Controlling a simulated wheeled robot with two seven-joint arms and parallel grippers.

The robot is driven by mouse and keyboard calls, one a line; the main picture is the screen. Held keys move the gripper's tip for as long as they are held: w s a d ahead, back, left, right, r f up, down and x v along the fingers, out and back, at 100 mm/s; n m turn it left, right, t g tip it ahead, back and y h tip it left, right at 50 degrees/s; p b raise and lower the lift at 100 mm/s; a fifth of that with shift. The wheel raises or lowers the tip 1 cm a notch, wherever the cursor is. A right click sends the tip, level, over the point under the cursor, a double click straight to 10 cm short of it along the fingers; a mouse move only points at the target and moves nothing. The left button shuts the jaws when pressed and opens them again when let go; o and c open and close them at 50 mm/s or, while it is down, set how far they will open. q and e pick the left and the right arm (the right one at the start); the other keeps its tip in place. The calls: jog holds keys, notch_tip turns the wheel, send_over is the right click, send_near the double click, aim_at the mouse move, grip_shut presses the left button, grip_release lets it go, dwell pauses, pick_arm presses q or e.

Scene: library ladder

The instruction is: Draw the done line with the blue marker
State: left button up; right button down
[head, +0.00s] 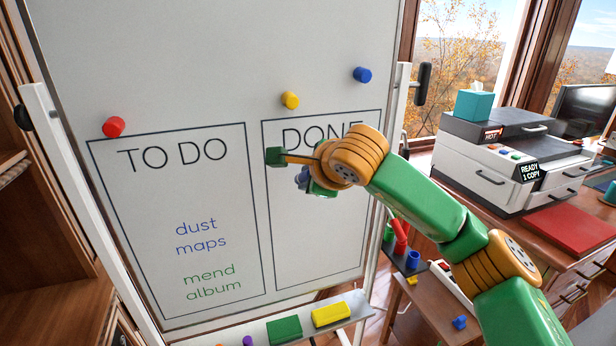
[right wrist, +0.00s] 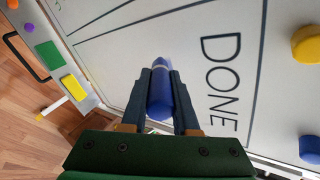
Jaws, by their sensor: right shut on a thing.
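The whiteboard (head: 190,60) stands upright with a TO DO box (head: 180,240) on the left and a DONE box (head: 325,255) on the right. The TO DO box holds "dust maps" in blue and "mend album" in green. The visible part of the DONE box is bare below its heading. My right gripper (right wrist: 160,82) is shut on the blue marker (right wrist: 159,103), between its two dark fingers, in front of the board. Its tip points at the board near the DONE box; I cannot tell whether it touches. My left gripper is not in view.
Red (head: 113,127), yellow (head: 290,100) and blue (head: 362,74) magnets sit on the board. The board's ledge (head: 345,303) carries a green block (head: 284,329) and a yellow block (head: 330,314). A printer (head: 510,160) stands on a cabinet at right.

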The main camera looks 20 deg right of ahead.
jog(key=shift+w+p, duration=0.5)
jog(key=shift+w, duration=0.25)
jog(key=shift+d+p, duration=0.7)
jog(key=shift+d, duration=5.2)
jog(key=shift+a+b, duration=0.85)
jog(key=shift+a, duration=5.2)
